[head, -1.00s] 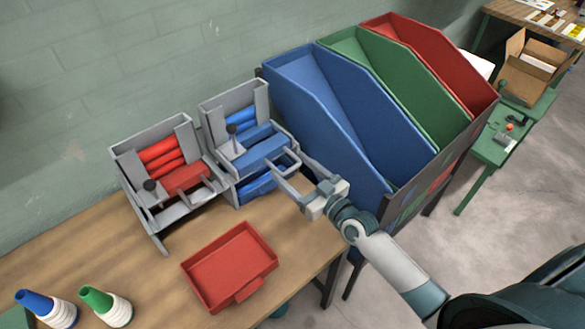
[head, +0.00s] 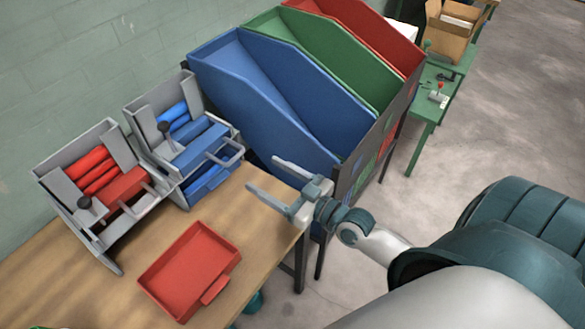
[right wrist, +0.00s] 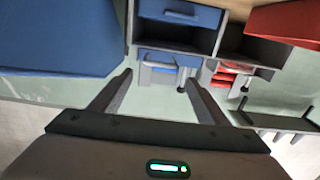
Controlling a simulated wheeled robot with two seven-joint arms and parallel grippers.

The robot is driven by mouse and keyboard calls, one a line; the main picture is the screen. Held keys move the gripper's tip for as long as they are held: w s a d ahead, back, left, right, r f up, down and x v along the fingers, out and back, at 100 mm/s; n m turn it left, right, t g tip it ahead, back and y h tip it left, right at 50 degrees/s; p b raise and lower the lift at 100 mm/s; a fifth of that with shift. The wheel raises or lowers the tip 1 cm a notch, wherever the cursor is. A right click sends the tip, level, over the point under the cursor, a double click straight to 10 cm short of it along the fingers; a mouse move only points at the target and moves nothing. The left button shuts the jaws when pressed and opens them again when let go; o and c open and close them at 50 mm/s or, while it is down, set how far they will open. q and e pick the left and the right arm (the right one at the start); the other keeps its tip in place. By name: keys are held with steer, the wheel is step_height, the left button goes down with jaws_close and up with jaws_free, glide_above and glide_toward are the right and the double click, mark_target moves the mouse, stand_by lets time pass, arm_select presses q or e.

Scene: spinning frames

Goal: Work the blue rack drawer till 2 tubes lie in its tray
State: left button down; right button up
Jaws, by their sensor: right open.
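The grey blue-tube rack (head: 151,108) stands upright on the table at the back, with several blue tubes (head: 173,116) stacked in its upper slot. Its blue drawer (head: 200,146) has a grey loop handle (head: 233,158) at the front. A blue tray (head: 209,181) sits low in the rack under the drawer; its inside is mostly hidden, so I cannot tell what lies in it. My right gripper (head: 263,173) is open and empty, right of the loop handle and apart from it. In the right wrist view, its fingers (right wrist: 156,80) point towards the rack. My left gripper is not in view.
A similar rack with red tubes (head: 90,165) stands left of it. An empty red tray (head: 192,270) lies on the table in front. Tall blue (head: 265,100), green and red bins stand close behind my right gripper. Bare tabletop lies between the red tray and gripper.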

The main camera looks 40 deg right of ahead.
steer(key=b+v, duration=0.1)
steer(key=v, duration=0.5)
steer(key=shift+s+b, duration=0.3)
steer(key=shift+s, duration=0.1)
steer(key=shift+d, duration=0.1)
steer(key=shift+c, duration=0.2)
steer(key=shift+r+m, duration=0.1)
steer(key=shift+m, duration=0.3)
steer(key=c, duration=1.5)
steer(key=shift+w+r+m, duration=0.2)
steer(key=shift+r+m, duration=0.1)
steer(key=shift+m, duration=0.9)
jaws_close()
step_height(320, 180, up, 3)
steer(key=m+g, duration=0.1)
steer(key=m, duration=0.6)
steer(key=m+g+p, duration=0.1)
steer(key=m, duration=0.6)
steer(key=shift+f+m+h+p, duration=0.2)
steer(key=shift+m+h+p, duration=0.1)
steer(key=shift+m+h, duration=0.1)
